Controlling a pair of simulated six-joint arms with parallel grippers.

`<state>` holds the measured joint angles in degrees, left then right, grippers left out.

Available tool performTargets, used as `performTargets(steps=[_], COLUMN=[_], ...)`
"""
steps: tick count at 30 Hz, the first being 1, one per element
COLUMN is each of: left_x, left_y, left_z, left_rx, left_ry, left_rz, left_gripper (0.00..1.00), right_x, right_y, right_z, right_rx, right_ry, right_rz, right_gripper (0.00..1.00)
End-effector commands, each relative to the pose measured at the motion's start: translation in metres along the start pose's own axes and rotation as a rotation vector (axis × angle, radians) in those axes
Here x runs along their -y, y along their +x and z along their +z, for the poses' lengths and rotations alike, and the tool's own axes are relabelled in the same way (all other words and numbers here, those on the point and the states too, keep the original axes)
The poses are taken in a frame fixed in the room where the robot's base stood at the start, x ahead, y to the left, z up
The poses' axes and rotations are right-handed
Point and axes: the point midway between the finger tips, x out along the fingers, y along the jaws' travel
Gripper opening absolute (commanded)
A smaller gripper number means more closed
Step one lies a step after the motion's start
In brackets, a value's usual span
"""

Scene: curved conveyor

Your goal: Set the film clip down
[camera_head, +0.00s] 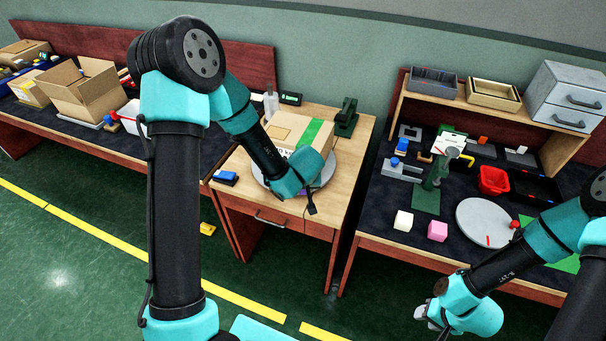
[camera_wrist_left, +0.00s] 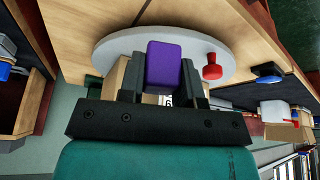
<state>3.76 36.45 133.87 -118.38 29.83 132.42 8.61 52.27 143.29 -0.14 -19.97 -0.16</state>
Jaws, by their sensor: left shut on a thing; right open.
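My left gripper (camera_wrist_left: 162,75) is shut on a purple block-like piece (camera_wrist_left: 165,64), the only thing in its jaws. I cannot tell from its shape whether this is the film clip. In the head view the left gripper (camera_head: 308,202) is low over the front of the round grey disc (camera_head: 328,172) on the middle wooden table; the arm mostly hides the held piece there. The disc also shows behind the piece in the left wrist view (camera_wrist_left: 113,52). A cardboard box with green tape (camera_head: 308,132) stands on the disc. My right gripper (camera_head: 428,314) is open and empty before the right bench.
A red knobbed piece (camera_wrist_left: 211,68) is by the disc. A blue-topped piece (camera_head: 225,177) lies at the table's left, and a dark green device (camera_head: 346,116) stands at the back. The right bench holds a red bin (camera_head: 493,180), cubes and a white disc (camera_head: 486,222).

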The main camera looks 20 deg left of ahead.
Motion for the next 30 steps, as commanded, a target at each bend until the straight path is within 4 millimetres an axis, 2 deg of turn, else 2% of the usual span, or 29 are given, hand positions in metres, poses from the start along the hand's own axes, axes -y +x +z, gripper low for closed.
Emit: performTargets(steps=[6, 12, 25, 27, 30], left_x=[-0.001, -0.002, -0.001, -0.001, -0.001], left_y=[0.022, 0.034, 0.037, 0.04, 0.051], left_z=[-0.041, -0.065, -0.071, -0.076, -0.071], left_rx=[-0.002, -0.001, 0.0, -0.001, 0.003], left_ry=[-0.003, -0.001, -0.001, -0.001, 0.0], left_rz=[0.0, 0.001, 0.0, 0.0, -0.001], left_gripper=[0.09, 0.09, 0.09, 0.09, 0.09], right_x=[0.0, 0.0, 0.0, 0.0, 0.0], right_y=[0.0, 0.0, 0.0, 0.0, 0.0], right_z=[0.0, 0.0, 0.0, 0.0, 0.0], right_rx=[0.0, 0.0, 0.0, 0.0, 0.0], right_ry=[0.0, 0.0, 0.0, 0.0, 0.0], right_rz=[0.0, 0.0, 0.0, 0.0, 0.0], right_gripper=[0.43, 0.43, 0.43, 0.43, 0.43])
